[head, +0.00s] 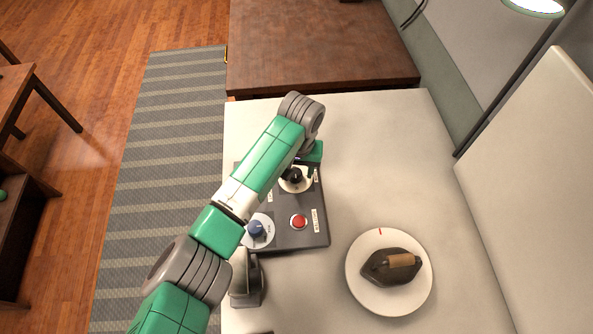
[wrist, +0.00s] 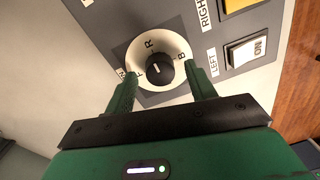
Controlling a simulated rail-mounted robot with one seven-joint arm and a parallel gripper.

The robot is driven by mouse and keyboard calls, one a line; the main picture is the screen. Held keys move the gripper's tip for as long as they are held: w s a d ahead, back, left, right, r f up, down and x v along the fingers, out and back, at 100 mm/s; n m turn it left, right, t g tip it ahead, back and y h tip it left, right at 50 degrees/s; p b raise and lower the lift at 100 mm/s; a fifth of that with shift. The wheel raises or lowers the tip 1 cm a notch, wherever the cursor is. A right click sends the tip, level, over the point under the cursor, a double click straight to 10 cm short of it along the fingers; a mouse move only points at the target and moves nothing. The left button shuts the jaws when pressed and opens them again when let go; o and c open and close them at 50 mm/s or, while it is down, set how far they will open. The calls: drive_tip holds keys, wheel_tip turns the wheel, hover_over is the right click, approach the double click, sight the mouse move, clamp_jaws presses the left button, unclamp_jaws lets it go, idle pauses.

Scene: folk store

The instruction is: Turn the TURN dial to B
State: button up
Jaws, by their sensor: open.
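The TURN dial is a black knob (wrist: 161,69) on a white disc marked with letters, R at the top and B at the right in the wrist view. A short white line on the knob looks to point up, nearer R than B. In the head view the knob (head: 295,175) sits at the far part of the dark panel (head: 285,239), partly covered by my arm. My gripper (wrist: 163,77) is open, with one green finger on each side of the knob. I cannot tell whether the fingers touch it. The TURN label is mostly hidden behind the left finger.
The panel also has a blue knob (head: 255,230), a red button (head: 298,222), a rocker switch (wrist: 246,50) and a yellow part (wrist: 237,5). A white plate (head: 357,287) with a dark object stands to the right. The tabletop (head: 385,150) behind it is clear.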

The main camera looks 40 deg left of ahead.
drive_tip(key=shift+f, duration=0.5)
drive_tip(key=c, duration=1)
drive_tip(key=shift+o, duration=0.2)
drive_tip(key=shift+r, duration=0.1)
